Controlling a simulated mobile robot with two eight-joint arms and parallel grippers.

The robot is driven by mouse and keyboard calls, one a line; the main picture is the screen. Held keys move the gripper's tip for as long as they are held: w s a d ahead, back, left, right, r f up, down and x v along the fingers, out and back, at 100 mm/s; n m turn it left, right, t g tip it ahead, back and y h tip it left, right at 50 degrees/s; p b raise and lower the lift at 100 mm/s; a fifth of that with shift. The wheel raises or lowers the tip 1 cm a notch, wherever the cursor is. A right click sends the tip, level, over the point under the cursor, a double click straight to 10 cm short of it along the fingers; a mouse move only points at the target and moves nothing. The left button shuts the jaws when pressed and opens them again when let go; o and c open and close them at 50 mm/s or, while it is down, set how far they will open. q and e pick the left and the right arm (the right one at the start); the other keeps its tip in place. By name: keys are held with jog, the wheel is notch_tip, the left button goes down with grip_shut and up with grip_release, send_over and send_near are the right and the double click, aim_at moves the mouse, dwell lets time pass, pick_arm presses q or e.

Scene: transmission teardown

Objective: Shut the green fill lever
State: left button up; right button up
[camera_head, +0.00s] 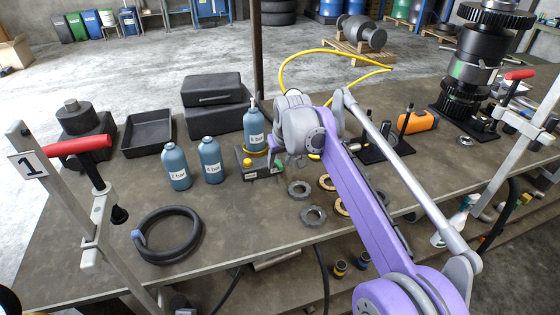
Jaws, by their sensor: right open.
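The filling station (262,174) is a dark block on the bench with a yellow collar on top. A blue bottle (254,130) with a white label stands upright in the collar. My right gripper (276,162) is open at the right side of the station, close to the green part. I cannot tell whether it touches the station. My purple right arm hides the bench behind it. My left gripper is not in view.
Two more blue bottles (211,160) stand left of the station. A black hose coil (166,235), black tray (155,132) and dark cases (213,90) lie further left. Metal rings (312,215) lie in front. A yellow hose (310,52) arches behind my arm.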

grip_shut()
dwell(1.4)
